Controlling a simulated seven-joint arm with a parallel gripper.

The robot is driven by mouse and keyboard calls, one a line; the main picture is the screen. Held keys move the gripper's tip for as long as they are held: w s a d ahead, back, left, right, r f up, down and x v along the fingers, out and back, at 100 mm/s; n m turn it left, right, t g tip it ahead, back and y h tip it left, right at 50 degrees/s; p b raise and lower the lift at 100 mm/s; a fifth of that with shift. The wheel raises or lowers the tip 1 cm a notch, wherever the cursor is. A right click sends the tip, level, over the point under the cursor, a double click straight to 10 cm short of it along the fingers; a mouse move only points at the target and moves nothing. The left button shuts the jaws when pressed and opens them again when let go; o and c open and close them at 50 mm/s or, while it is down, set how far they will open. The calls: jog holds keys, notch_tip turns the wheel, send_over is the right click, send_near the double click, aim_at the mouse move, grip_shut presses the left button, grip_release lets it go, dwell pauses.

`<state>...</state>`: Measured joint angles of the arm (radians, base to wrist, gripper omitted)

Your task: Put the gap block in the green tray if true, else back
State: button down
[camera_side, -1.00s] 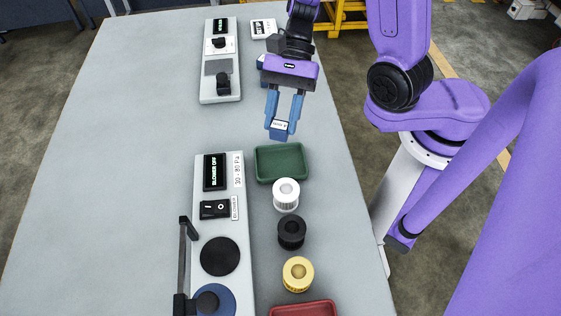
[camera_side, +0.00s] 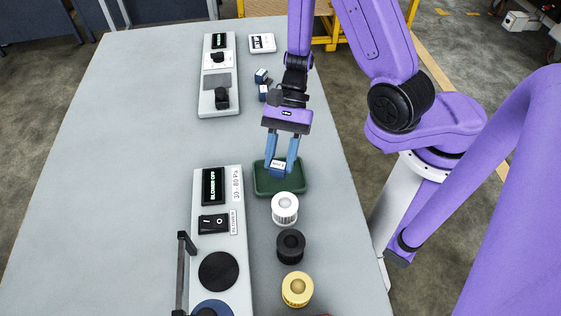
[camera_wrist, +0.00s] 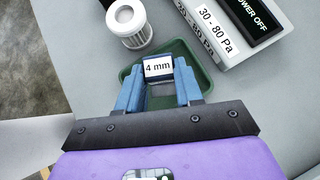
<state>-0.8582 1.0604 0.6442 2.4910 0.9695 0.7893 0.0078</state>
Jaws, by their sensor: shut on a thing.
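The gap block (camera_side: 278,169), with a white top label, is held between the blue fingers of my gripper (camera_side: 280,167). In the wrist view the label on the block (camera_wrist: 158,68) reads "4 mm", and both fingertips of my gripper (camera_wrist: 158,84) touch its sides. The green tray (camera_side: 297,187) lies below the block in the side view, and it also shows in the wrist view (camera_wrist: 203,67). The block appears over or inside the tray; I cannot tell whether it touches the floor. Two other dark-blue blocks (camera_side: 262,76) stand near the far station.
White (camera_side: 285,208), black (camera_side: 290,246) and yellow (camera_side: 297,288) filter cartridges stand in a row in front of the tray. A blower panel (camera_side: 236,250) reading "BLOWER OFF" and "30 - 80 Pa" is at the left. A far panel (camera_side: 207,104) and a white sign (camera_side: 262,43) are behind. The table's left side is clear.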

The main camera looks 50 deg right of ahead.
jog(key=shift+f, duration=1.25)
jog(key=shift+f, duration=0.1)
jog(key=c, duration=0.7)
grip_release()
jog(key=shift+c, duration=0.2)
